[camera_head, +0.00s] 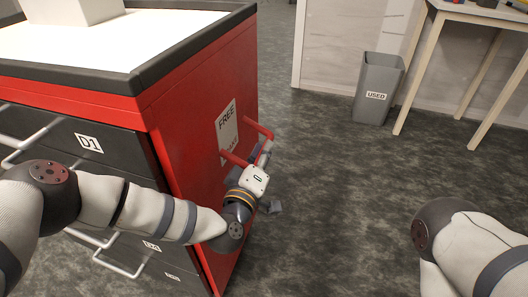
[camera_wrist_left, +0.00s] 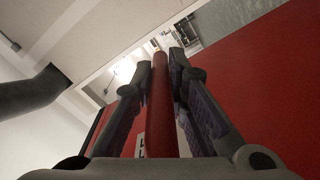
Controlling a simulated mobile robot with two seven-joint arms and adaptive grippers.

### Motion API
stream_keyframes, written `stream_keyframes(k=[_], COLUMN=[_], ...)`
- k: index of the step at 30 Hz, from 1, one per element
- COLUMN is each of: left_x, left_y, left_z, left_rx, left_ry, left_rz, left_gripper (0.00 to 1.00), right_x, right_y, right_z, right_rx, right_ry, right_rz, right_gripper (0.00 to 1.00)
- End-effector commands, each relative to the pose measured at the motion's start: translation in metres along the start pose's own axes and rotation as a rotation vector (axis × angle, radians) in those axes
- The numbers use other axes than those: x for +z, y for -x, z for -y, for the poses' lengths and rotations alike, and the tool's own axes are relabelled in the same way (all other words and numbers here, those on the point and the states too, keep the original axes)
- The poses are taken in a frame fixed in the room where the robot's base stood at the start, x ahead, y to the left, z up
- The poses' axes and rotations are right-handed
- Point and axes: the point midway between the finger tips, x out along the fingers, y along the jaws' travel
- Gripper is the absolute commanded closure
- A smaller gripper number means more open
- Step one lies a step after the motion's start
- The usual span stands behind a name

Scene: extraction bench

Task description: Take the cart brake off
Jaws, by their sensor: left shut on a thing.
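The red cart (camera_head: 185,110) stands at the left in the head view, with black drawers on its front. A white label (camera_head: 227,128) on its side reads "FREE" at the top; its lower text is partly hidden. Red bar ends (camera_head: 259,129) stick out from the side by the label. My left gripper (camera_head: 264,156) is at these, beside the cart's side panel. In the left wrist view a red bar (camera_wrist_left: 162,105) runs between the two fingers of my left gripper (camera_wrist_left: 160,75), which is shut on it. My right gripper is out of view; only its arm shows.
A grey bin (camera_head: 378,90) marked "USED" stands by the wall, beside a wooden-legged table (camera_head: 440,15). Drawer handles (camera_head: 38,137) stick out from the cart front under my left arm. The dark floor (camera_head: 330,190) right of the cart is clear.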

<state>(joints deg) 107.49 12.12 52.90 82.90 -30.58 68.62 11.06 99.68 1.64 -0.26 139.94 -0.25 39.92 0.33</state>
Motion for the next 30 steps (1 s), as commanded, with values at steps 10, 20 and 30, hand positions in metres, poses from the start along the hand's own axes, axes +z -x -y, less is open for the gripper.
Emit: stream_keyframes(k=[10, 20, 30], left_x=[-0.001, -0.009, -0.024], left_y=[0.0, 0.0, 0.0], left_z=[-0.009, -0.031, -0.051], left_rx=[0.001, 0.003, 0.003], left_ry=[0.092, 0.357, 0.642], left_rz=[0.002, 0.003, 0.004], left_gripper=[1.0, 1.0, 1.0], right_x=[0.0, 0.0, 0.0], right_y=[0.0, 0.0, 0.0], right_z=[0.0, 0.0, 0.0], right_rx=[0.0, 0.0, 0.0], right_ry=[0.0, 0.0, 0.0], right_rz=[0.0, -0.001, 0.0], right_gripper=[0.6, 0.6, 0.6])
